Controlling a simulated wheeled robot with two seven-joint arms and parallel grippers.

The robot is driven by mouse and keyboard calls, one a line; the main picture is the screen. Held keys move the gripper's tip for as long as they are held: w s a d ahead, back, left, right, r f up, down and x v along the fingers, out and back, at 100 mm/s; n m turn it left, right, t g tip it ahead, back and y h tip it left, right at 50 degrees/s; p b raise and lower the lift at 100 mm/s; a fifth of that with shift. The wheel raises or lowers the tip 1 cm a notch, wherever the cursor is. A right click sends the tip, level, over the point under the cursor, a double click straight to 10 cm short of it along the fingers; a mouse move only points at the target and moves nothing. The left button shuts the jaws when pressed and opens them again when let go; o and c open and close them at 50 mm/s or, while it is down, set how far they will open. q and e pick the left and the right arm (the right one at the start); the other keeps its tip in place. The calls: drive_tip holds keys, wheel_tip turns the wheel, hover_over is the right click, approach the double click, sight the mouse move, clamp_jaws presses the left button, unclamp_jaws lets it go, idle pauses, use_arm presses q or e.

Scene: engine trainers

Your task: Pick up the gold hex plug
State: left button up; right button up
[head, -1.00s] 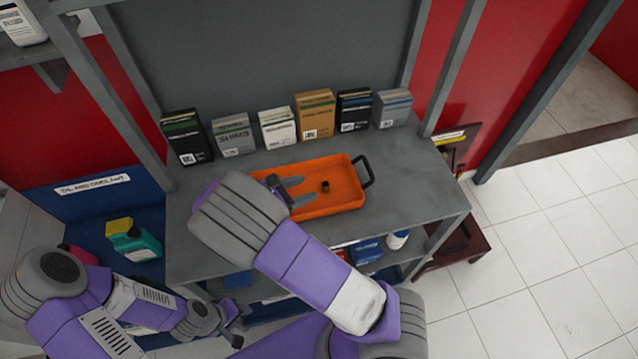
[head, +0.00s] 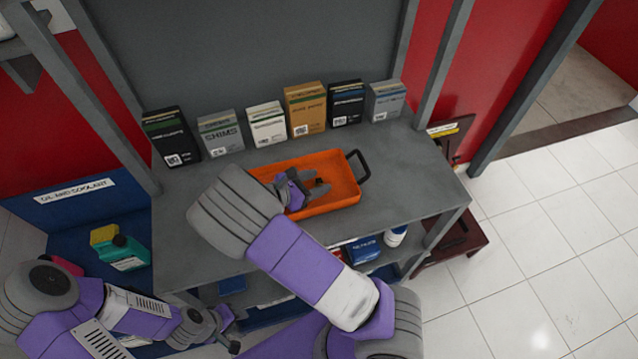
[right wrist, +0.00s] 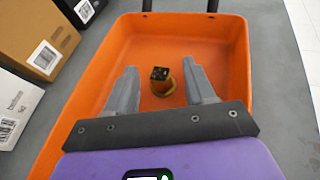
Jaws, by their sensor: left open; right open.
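The gold hex plug (right wrist: 162,82) stands on the floor of the orange tray (right wrist: 95,85), with a dark top and a gold base in the right wrist view. In the head view only its dark top (head: 319,181) shows beside my fingers. In the head view my right gripper (head: 312,188) is inside the orange tray (head: 346,190). My left gripper (head: 228,335) is low at the left, in front of the shelf unit, away from the tray.
Several boxes, including a tan box (head: 306,108), stand in a row behind the tray on the grey bench (head: 410,170). The tray has a black handle (head: 361,166) at its right end.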

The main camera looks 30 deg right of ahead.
clamp_jaws()
drive_tip(key=shift+r, duration=0.1)
